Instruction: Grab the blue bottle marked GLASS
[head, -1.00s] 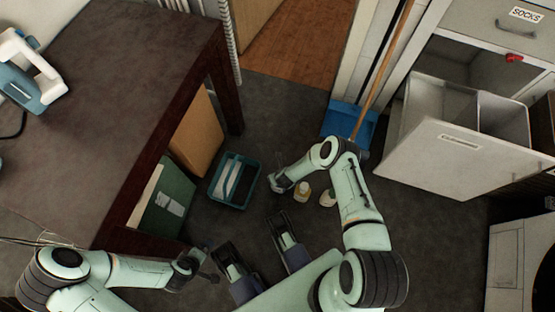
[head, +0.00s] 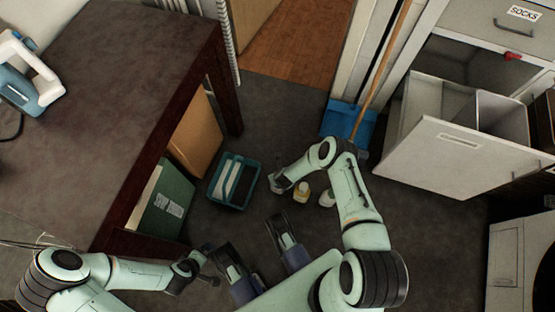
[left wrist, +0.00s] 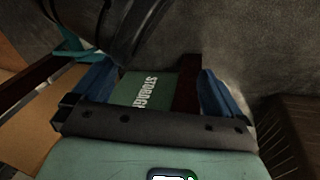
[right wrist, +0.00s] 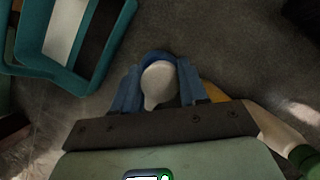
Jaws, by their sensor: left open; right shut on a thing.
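A blue bottle with a white top (right wrist: 160,82) is between the fingers of my right gripper (right wrist: 158,92) in the right wrist view. The gripper is shut on it, seen from above; no GLASS lettering shows. In the head view my right gripper (head: 277,184) is low over the floor, and the bottle is mostly hidden by it. My left gripper (head: 210,265) is open and empty near the dark table. In the left wrist view its fingers (left wrist: 158,90) are apart, with a green STORAGE box (left wrist: 145,90) beyond them.
A teal bin (head: 252,170) stands left of my right gripper. A yellowish bottle (head: 302,192) and a white-topped green one (head: 326,198) stand to its right. A blue dustpan (head: 350,122) lies behind. An open white drawer (head: 450,155) is at right.

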